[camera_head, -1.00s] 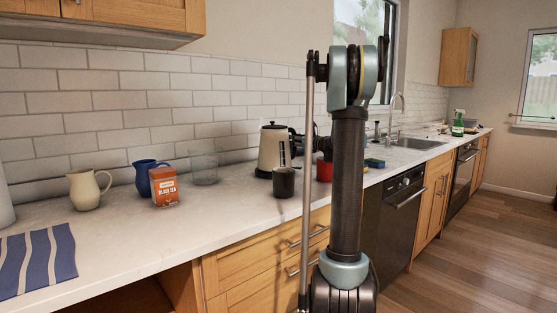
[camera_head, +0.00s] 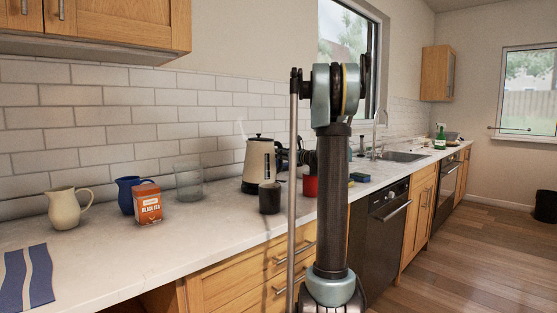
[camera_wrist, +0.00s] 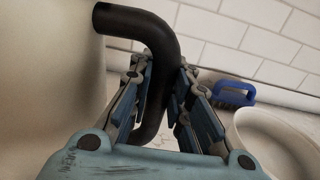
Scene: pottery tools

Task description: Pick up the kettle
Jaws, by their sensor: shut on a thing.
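The kettle (camera_head: 258,160) is cream with a dark lid, a dark base and a gauge strip. It stands upright at the back of the counter, left of my arm in the head view. Its black curved handle (camera_wrist: 150,25) crosses the wrist view, with the pale kettle body (camera_wrist: 45,70) at left. My gripper (camera_wrist: 165,85) is shut on the handle, with one finger on each side of it. In the head view my arm partly hides the gripper. I cannot tell whether the kettle's base touches the counter.
A dark mug (camera_head: 269,199) stands just in front of the kettle, and a red mug (camera_head: 310,186) to its right. A glass (camera_head: 188,183), a tea box (camera_head: 147,204), a blue jug (camera_head: 126,194) and a cream jug (camera_head: 68,207) stand left. The front counter is mostly clear.

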